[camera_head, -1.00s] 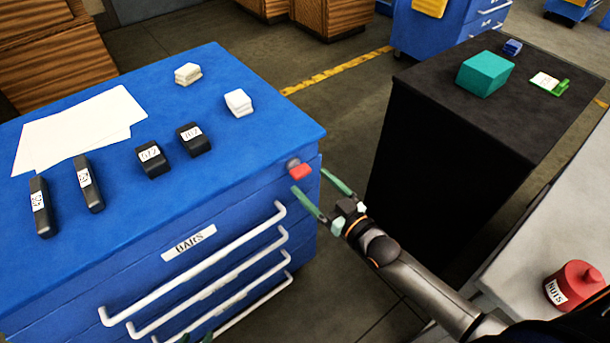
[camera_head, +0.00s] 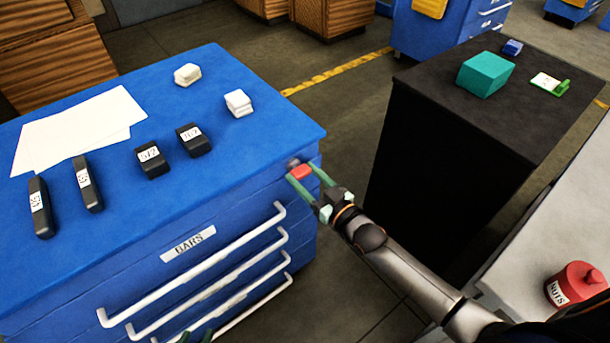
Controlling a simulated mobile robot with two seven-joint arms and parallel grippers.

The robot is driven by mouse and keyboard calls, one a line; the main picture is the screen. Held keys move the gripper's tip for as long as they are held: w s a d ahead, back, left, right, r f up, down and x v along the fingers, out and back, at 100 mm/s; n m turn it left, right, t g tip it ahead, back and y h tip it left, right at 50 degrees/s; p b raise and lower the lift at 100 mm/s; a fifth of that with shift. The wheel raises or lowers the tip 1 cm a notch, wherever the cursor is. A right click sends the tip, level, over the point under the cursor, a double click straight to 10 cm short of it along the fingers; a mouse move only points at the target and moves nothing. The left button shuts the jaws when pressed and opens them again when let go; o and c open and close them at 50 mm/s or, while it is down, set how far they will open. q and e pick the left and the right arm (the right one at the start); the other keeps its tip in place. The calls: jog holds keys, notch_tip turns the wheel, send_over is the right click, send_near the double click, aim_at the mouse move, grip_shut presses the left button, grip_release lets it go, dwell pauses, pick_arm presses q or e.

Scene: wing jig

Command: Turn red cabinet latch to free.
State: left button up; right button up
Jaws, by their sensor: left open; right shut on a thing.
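The red cabinet latch (camera_head: 301,171) sits at the upper right corner of the blue cabinet's (camera_head: 250,190) drawer front, just below the top edge. My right gripper (camera_head: 304,174) has its two green fingers shut on the latch, one on each side. The small grey mount behind the latch is partly hidden. My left gripper (camera_head: 197,337) shows only as dark green fingertips at the bottom edge, in front of the lower drawers. It is open, apart from the latch.
The cabinet top holds dark labelled blocks (camera_head: 152,159), white pieces (camera_head: 238,103) and paper sheets (camera_head: 75,128). White drawer handles (camera_head: 195,265) stick out in front. A black cabinet (camera_head: 440,150) stands to the right, past a floor gap. A red container (camera_head: 576,285) sits on a grey surface.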

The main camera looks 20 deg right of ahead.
jog(key=c, duration=0.7)
jog(key=shift+c, duration=0.2)
